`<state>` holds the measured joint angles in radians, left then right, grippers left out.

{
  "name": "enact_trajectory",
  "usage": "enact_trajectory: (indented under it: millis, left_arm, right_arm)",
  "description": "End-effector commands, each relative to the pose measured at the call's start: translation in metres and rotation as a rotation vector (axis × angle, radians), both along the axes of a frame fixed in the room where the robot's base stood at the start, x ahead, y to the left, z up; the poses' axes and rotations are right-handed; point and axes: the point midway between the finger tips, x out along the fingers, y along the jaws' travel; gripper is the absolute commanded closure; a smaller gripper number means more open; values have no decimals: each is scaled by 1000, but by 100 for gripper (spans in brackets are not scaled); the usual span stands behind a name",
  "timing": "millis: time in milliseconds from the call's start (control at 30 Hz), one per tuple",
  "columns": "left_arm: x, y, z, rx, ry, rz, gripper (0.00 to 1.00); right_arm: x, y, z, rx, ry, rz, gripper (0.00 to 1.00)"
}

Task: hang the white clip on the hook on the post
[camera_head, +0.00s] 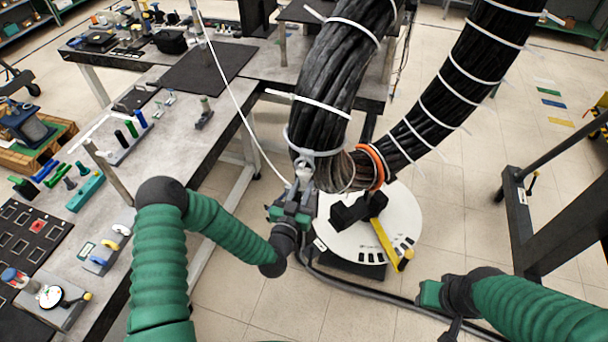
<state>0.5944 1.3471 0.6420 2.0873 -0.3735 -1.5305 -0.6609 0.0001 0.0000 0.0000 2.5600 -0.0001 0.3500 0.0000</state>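My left gripper (302,186) is at the lower end of the thick black cable bundle (338,75), above the round white base. A small pale piece (303,167) shows at its fingertips; it may be the white clip, but it is too small to be sure. A thin white cord (235,100) runs from the top down to this gripper. Whether the fingers are closed is unclear. A slim upright post (108,172) with a white bar across its top stands at the left bench; no hook can be made out. My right gripper (432,294) is low on the right, away from the bundle; its fingers are unclear.
The bundle curves up to the right, with white ties and an orange ring (376,165). A round white base (400,215) with a yellow-handled part (390,243) stands below. The left workbench (180,135) holds several tools. A dark frame (545,215) stands at right.

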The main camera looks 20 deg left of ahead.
Motion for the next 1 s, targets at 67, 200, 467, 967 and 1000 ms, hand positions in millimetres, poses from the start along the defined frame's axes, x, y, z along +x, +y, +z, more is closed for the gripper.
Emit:
enact_trajectory:
  millis: [67, 200, 467, 967, 1000]
  left_arm:
    - [0, 0, -1, 0, 1, 0, 100]
    - [0, 0, -1, 0, 2, 0, 100]
    - [0, 0, -1, 0, 2, 0, 100]
    - [-12, 0, 18, 0, 1, 0, 100]
    - [-13, 0, 20, 0, 1, 0, 100]
  right_arm:
    - [0, 0, 0, 0, 0, 0, 64]
    - [0, 0, 0, 0, 0, 0, 64]
    - [0, 0, 0, 0, 0, 0, 64]
    - [0, 0, 17, 0, 0, 0, 64]
    - [0, 0, 18, 0, 0, 0, 64]
